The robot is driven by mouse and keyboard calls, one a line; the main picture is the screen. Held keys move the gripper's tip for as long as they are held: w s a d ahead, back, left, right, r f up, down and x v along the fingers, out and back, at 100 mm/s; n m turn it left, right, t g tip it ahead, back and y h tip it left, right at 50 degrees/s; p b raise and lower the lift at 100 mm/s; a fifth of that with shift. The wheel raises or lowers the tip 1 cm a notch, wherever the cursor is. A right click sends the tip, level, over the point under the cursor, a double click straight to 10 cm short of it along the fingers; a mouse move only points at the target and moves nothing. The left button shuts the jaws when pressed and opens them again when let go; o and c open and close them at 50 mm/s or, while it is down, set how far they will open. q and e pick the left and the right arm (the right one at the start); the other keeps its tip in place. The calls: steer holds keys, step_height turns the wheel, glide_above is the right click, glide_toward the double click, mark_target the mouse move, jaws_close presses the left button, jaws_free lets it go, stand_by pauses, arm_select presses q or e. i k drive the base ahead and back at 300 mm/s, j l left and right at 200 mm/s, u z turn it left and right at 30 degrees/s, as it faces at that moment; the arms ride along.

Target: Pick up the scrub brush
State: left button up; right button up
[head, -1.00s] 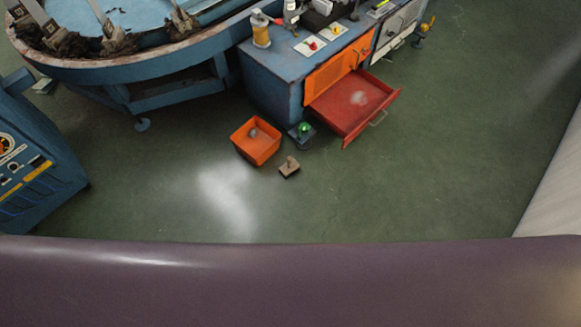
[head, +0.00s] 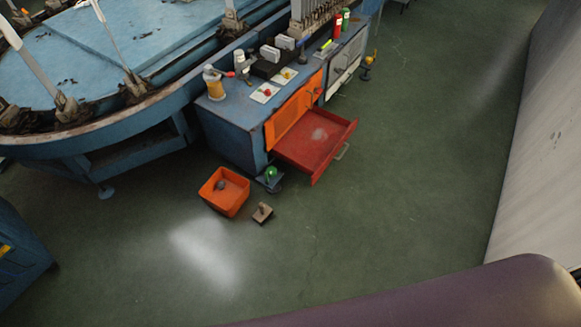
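A small tan block with an upright knob-like handle, which looks like the scrub brush (head: 262,214), lies on the green floor in the head view. It sits just right of an orange bin (head: 236,203) and in front of the blue workbench. Its bristles cannot be made out. Neither of my grippers is in view.
The blue workbench (head: 226,140) has an open red drawer (head: 318,151) jutting over the floor. A green knob-like item (head: 271,173) is by its front corner. A large round blue machine (head: 110,52) stands left. A pale wall (head: 540,140) is right; floor between is clear.

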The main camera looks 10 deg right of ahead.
mark_target(262, 210)
steer(key=i+l+u, duration=0.2)
steer(key=i+l, duration=0.2)
steer(key=l, duration=0.25)
steer(key=i+l+u, duration=0.15)
steer(key=l, duration=0.2)
steer(key=i+l+u, duration=0.1)
steer(key=i+l, duration=0.15)
steer(key=l, duration=0.1)
